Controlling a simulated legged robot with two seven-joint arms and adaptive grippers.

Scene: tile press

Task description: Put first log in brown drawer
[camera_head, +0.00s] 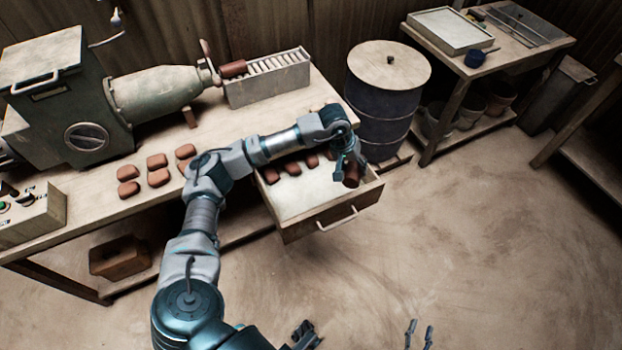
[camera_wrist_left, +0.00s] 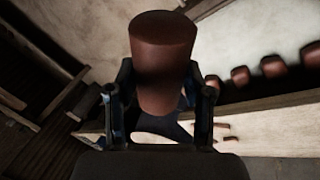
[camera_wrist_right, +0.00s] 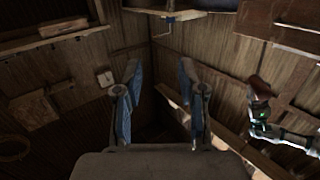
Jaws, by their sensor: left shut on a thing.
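My left gripper (camera_head: 348,168) is shut on a reddish-brown log (camera_head: 352,178). In the head view the log shows at the right end of the open drawer (camera_head: 298,228); its exact height above the drawer is hard to tell. In the left wrist view the log (camera_wrist_left: 162,60) stands out between the fingers (camera_wrist_left: 160,105). The drawer has a pale floor and a front handle, and several brown logs (camera_head: 292,169) lie in a row along its back. My right gripper (camera_head: 418,335) is open and empty, low at the bottom of the head view; its spread fingers (camera_wrist_right: 160,100) show in the right wrist view.
Several brown pieces (camera_head: 158,178) lie on the workbench (camera_head: 110,215) beside the press machine (camera_head: 150,95). A slotted rack (camera_head: 268,78) stands at the back. A blue barrel (camera_head: 385,100) stands close behind the drawer's right end. The floor to the right is clear.

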